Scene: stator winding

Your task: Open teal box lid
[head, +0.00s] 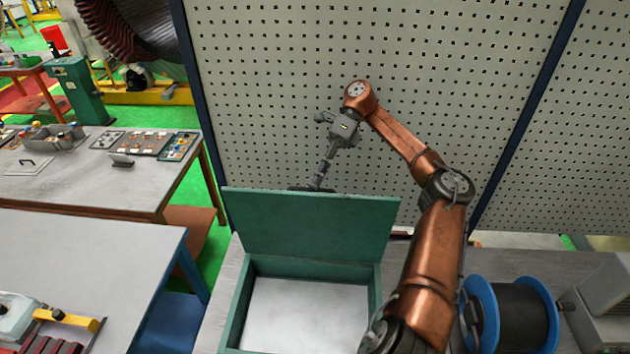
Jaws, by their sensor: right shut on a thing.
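The teal box (236,310) stands on the grey workbench at the bottom centre. Its lid (310,225) is raised nearly upright along the far side, so the box is open and its pale, empty-looking inside shows. My right gripper (318,184) reaches down from above to the lid's upper edge and is shut on the lid there. The fingertips are partly hidden behind that edge. My left gripper is not in view.
A grey perforated panel (400,60) stands behind the bench. A blue-rimmed spool (520,315) and a grey machine (605,300) are to the right. Tables (75,260) with parts stand to the left, past a gap.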

